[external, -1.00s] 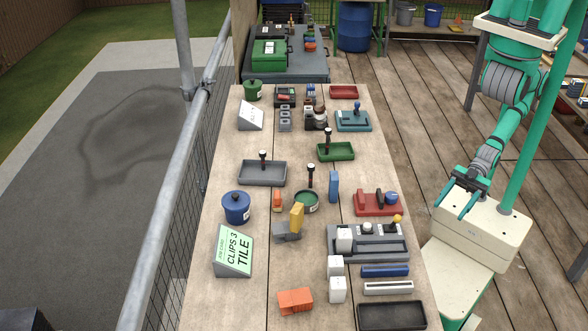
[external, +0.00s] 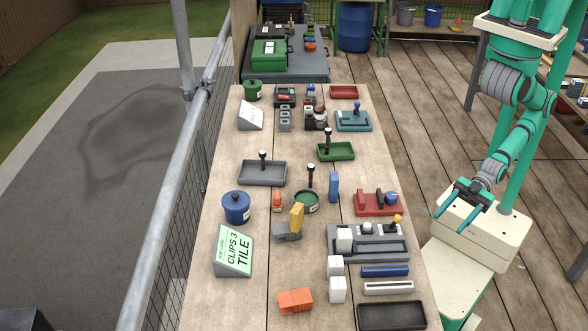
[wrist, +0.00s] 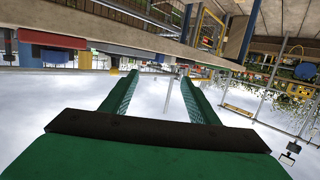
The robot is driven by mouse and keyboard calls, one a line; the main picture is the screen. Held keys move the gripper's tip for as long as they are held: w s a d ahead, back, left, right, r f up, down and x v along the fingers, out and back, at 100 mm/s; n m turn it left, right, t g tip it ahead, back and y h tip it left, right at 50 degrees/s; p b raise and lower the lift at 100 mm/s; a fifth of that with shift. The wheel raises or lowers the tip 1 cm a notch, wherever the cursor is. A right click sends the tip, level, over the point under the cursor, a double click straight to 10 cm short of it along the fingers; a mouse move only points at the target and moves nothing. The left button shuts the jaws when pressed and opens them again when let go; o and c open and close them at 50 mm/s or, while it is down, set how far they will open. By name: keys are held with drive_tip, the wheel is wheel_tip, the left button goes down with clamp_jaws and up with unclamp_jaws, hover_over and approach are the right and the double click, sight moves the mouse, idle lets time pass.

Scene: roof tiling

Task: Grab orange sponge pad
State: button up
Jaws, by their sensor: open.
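An orange block (external: 295,301), which looks like the sponge pad, lies on the wooden table near its front edge, left of the white cubes. A smaller orange item (external: 277,200) stands farther back, beside a round green dish. My gripper (external: 454,220) is open and empty, off the table's right side and well away from both orange things. In the wrist view my two green fingers (wrist: 160,82) are spread apart with nothing between them. The orange block cannot be made out in the wrist view.
The wooden table (external: 260,136) is crowded. White cubes (external: 338,289), a black tray (external: 391,315), a grey fixture (external: 368,243) and a red holder (external: 378,203) lie along its right side. A green sign (external: 233,250) stands left. Bare wood surrounds the orange block.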

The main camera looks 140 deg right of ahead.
drive_tip(key=w+a+r+n+t+h, duration=0.1)
drive_tip(key=w+r, duration=0.3)
drive_tip(key=w, duration=0.6)
drive_tip(key=w+r+n+t+h, duration=0.1)
drive_tip(key=w+r, duration=0.4)
drive_tip(key=w, duration=0.5)
drive_tip(key=w+d+r+n, duration=0.9)
drive_tip(key=w+r+n, duration=0.1)
drive_tip(key=w+r, duration=0.3)
drive_tip(key=w+d+n, duration=0.2)
drive_tip(key=d+n, duration=0.3)
drive_tip(key=n+g+h, duration=0.6)
drive_tip(key=n+g, duration=0.2)
drive_tip(key=n, duration=0.2)
approach(277, 201)
drive_tip(key=s+r, duration=0.1)
drive_tip(key=s+a+r, duration=0.1)
drive_tip(key=s, duration=0.1)
drive_tip(key=shift+s+a+r, duration=0.15)
drive_tip(key=shift+s, duration=0.05)
drive_tip(key=shift+d, duration=0.3)
drive_tip(key=shift+x, duration=5.25)
drive_tip(key=shift+s, duration=0.1)
drive_tip(key=c, duration=1.1)
